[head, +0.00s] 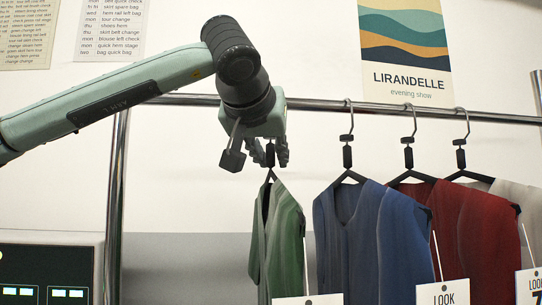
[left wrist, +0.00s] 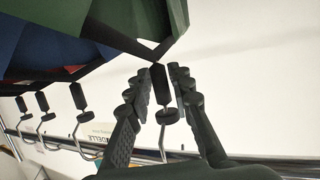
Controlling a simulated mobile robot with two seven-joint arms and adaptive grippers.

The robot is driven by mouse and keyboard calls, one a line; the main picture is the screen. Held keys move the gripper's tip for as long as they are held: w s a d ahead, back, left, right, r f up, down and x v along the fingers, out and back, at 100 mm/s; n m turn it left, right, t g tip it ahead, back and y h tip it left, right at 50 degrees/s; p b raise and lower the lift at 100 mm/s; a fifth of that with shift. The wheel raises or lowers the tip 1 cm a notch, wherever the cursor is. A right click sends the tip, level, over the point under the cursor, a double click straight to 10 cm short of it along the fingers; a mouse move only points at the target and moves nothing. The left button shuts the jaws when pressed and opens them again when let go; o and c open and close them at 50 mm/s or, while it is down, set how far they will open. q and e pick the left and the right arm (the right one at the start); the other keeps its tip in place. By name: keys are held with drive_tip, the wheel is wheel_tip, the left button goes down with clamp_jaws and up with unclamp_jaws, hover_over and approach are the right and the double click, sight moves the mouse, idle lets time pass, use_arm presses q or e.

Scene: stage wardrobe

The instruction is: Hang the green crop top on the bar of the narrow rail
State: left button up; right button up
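The green crop top (head: 284,235) hangs from a black hanger, turned more edge-on than its neighbours. My left gripper (head: 269,152) is above it, its fingers closed about the hanger's black neck block. In the left wrist view the fingers (left wrist: 160,88) flank this block (left wrist: 159,78), and the hook runs down between them toward the bar. The metal bar (head: 182,99) of the rail passes behind my gripper. The top of the hook is hidden in the head view, so I cannot tell whether it rests on the bar. My right gripper is out of view.
A blue garment (head: 350,235), a red garment (head: 478,230) and a pale one (head: 510,198) hang to the right. White look cards (head: 443,293) stand in front. The bar is clear between my gripper and the left post (head: 117,200). A dark panel (head: 45,275) is at lower left.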

use_arm(q)
drive_tip(key=shift+o, duration=1.2)
drive_tip(key=shift+s, duration=0.1)
drive_tip(key=v, duration=1.2)
drive_tip(key=shift+f, duration=0.1)
